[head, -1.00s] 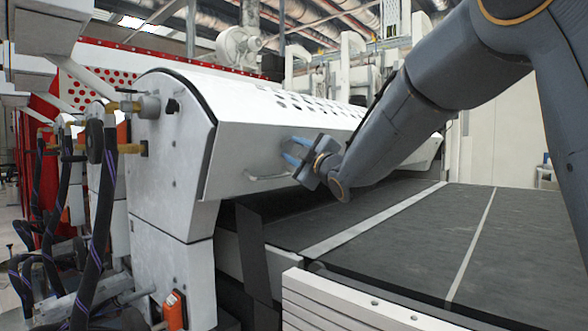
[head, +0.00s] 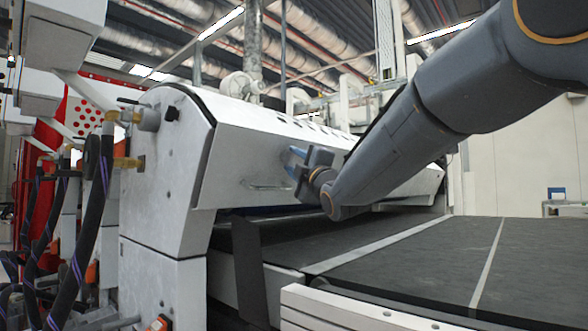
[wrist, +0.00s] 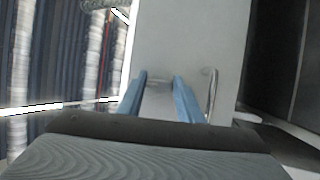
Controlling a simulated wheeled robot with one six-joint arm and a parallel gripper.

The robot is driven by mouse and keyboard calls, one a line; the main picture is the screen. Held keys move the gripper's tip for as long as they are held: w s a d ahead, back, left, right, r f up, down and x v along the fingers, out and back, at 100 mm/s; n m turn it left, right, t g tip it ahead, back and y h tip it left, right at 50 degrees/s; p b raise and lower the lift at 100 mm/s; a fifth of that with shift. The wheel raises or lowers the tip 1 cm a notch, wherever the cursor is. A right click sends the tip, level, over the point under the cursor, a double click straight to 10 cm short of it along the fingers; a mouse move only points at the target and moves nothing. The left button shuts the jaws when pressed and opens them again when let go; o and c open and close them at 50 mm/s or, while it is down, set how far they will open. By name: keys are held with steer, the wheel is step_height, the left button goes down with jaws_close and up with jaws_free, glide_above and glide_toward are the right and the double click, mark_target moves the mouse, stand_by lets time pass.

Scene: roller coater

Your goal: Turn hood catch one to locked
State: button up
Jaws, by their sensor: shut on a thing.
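The white hood (head: 235,150) of the coater spans the middle of the head view, its front face towards me. My gripper (head: 297,154) is at that face, right of a thin metal handle (head: 268,187). In the wrist view, the two blue fingers of my gripper (wrist: 159,80) are against the hood face (wrist: 185,40). They are shut on a small pale part, which I take to be hood catch one (wrist: 157,83). The fingers and the wrist hide most of it, so I cannot read its position. The handle shows beside the right finger (wrist: 210,95).
The dark conveyor belt (head: 400,245) runs below the hood, with a white slatted edge (head: 350,312) in front. Hoses (head: 95,215) and brass fittings crowd the left side.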

stand_by(0.4)
steer(key=o, duration=1.1)
steer(key=v, duration=0.7)
steer(key=shift+s+d+f, duration=0.2)
steer(key=shift+s, duration=0.1)
